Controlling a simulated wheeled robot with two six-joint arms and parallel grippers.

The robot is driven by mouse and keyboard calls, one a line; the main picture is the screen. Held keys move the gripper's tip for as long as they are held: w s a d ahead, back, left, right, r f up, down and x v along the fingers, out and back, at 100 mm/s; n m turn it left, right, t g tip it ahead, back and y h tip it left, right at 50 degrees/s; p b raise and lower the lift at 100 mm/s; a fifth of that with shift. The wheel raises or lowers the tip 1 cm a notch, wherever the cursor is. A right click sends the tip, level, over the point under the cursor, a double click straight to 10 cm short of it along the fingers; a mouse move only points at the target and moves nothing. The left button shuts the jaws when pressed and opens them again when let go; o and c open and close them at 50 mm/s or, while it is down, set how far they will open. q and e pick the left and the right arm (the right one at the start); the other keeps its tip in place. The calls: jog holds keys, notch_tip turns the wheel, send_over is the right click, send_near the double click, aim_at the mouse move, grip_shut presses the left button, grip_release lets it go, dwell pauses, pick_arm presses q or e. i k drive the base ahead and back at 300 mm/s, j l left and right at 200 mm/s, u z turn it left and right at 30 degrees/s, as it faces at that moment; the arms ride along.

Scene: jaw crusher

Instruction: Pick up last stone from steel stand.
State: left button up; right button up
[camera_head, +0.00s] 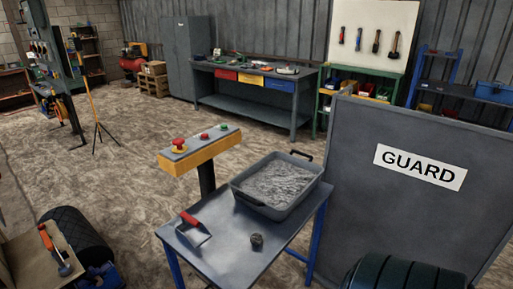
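One small dark stone (257,240) lies on the bare front part of the grey-topped steel stand (225,262), which has blue legs. It sits right of a small scoop with a red handle (192,226) and in front of a grey tray (277,208). The tray holds a grey, crumbly-looking material (280,183). Neither of my grippers shows in the head view, so I cannot see whether they are open or shut.
A grey guard panel (400,210) labelled GUARD rises right of the stand. A yellow button box (199,150) stands behind it. A dark ribbed object (405,275) fills the bottom right. An orange-handled hammer (53,249) lies at lower left. Open floor (130,195) lies left of the stand.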

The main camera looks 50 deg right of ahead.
aim_at(255, 238)
jog(key=z, duration=1.6)
